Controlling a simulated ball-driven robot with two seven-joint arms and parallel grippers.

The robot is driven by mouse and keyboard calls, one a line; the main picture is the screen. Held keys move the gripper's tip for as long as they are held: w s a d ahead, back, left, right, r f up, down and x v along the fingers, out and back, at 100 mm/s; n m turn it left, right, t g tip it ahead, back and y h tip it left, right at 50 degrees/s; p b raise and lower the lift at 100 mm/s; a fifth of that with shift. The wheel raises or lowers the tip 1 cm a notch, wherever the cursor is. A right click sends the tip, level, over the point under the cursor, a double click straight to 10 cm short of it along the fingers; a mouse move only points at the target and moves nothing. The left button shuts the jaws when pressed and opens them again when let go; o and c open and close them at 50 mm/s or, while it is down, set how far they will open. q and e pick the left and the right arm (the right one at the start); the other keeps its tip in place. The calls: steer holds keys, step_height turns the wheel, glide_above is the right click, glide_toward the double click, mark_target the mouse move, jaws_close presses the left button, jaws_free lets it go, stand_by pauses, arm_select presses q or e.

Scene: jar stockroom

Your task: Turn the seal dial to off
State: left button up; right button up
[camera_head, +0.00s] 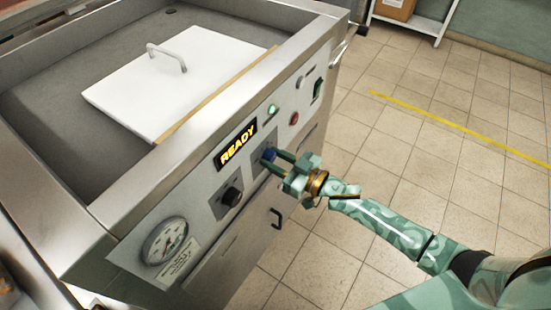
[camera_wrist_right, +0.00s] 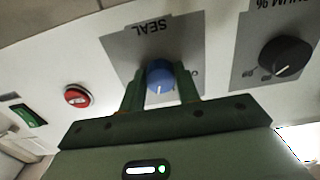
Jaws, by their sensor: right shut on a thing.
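The seal dial (camera_wrist_right: 160,77) is a blue knob with a white pointer line, on a grey plate (camera_wrist_right: 122,48) marked SEAL in the right wrist view. My right gripper (camera_wrist_right: 160,90) has one finger on each side of the knob and is shut on it. In the head view the blue dial (camera_head: 268,154) shows between the fingers of my right gripper (camera_head: 272,158) on the machine's front panel. The gripper hides part of the plate's markings, so the dial's exact setting is hard to tell. My left gripper is not in view.
On the panel, a black knob (camera_head: 231,196), a READY display (camera_head: 236,144), a red button (camera_head: 294,118), a green switch (camera_head: 317,88) and a gauge (camera_head: 165,241) surround the dial. A white lid (camera_head: 190,75) lies on top. The tiled floor (camera_head: 400,130) at right is mostly open.

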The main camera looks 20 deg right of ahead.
steer(key=n, duration=0.3)
steer(key=shift+n+p, duration=0.3)
steer(key=shift+n, duration=0.1)
steer(key=n, duration=0.4)
steer(key=shift+d+n, duration=0.1)
steer(key=shift+n, duration=0.2)
steer(key=n, duration=0.4)
steer(key=shift+n+b, duration=0.7)
steer(key=shift+n, duration=2.1)
steer(key=o, duration=1)
